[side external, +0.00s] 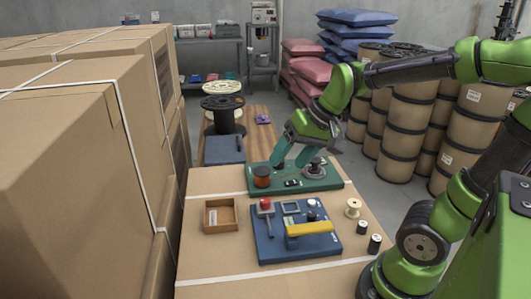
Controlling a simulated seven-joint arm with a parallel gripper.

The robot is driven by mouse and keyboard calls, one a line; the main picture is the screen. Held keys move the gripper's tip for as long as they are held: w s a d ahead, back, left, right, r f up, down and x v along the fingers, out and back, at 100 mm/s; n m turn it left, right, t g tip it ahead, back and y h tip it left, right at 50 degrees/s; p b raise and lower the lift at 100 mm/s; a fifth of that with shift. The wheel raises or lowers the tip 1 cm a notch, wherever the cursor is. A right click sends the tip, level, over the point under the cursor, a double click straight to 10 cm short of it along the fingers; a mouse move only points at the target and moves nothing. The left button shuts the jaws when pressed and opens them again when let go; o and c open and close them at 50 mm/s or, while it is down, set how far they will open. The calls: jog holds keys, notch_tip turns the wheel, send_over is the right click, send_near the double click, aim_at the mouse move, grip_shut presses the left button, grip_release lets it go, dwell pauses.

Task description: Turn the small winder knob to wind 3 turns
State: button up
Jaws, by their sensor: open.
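A green board (283,187) lies on a large carton. It carries a copper-coloured spool (261,178) at its left and a grey round piece with a knob on top (316,166) at its right, which looks like the winder knob. A small black part (292,183) sits between them. My gripper (291,160) is open and empty, pointing down over the back of the green board. Its right finger is close to the left of the grey knob; I cannot tell if they touch. The winder's small details are too small to make out.
A blue board (275,247) with a red knob, a yellow bar (310,228) and other fittings lies in front. An open box (220,215) stands left of it, and small spools (353,207) stand right. Tall cartons (75,160) rise at the left.

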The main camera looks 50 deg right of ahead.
jog(key=shift+o, duration=0.2)
jog(key=w+d+f, duration=0.2)
jog(key=w+d, duration=0.3)
jog(key=d, duration=0.3)
jog(key=shift+g, duration=0.4)
jog(key=w+d+f+n+h, duration=0.1)
jog(key=w+d+n, duration=0.2)
jog(key=d, duration=0.5)
jog(key=w+d+f+n+h, duration=0.1)
jog(key=w+d+n, duration=0.25)
jog(key=d, duration=0.35)
jog(key=x, duration=1.6)
jog(key=shift+f, duration=0.1)
jog(key=c, duration=1.1)
jog(key=shift+o, duration=0.2)
jog(key=shift+m, duration=0.25)
